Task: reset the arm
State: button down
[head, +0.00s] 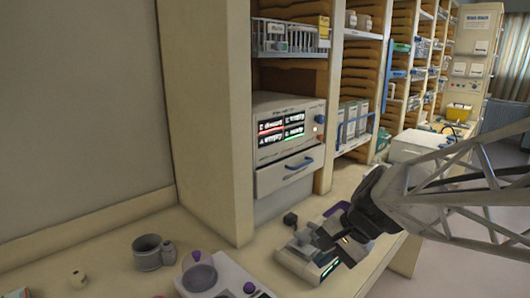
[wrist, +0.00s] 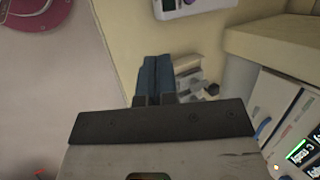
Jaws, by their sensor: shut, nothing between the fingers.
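My gripper (head: 324,238) is at the end of the arm that reaches in from the right in the head view. It is over a small white and grey device (head: 299,262) on the counter; whether it touches the device I cannot tell. In the wrist view the two dark blue fingers (wrist: 155,75) lie side by side, shut, with nothing between them. Part of the device (wrist: 190,82) shows just right of the fingers there.
A monitor unit (head: 288,132) stands in the shelving behind. A grey mug (head: 146,254) and a purple-knobbed clear vessel (head: 200,276) stand on the counter to the left. A white box (head: 418,146) stands behind the arm.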

jog(key=s+d+n+h, duration=0.3)
jog(key=s, duration=0.3)
jog(key=s+d+n+t+h, duration=0.1)
jog(key=s+d+n+h, duration=0.2)
jog(key=s, duration=0.4)
jog(key=shift+d+f+n+h, duration=0.2)
jog(key=shift+n+h, duration=0.1)
jog(key=shift+n, duration=0.4)
jog(key=shift+s, duration=0.1)
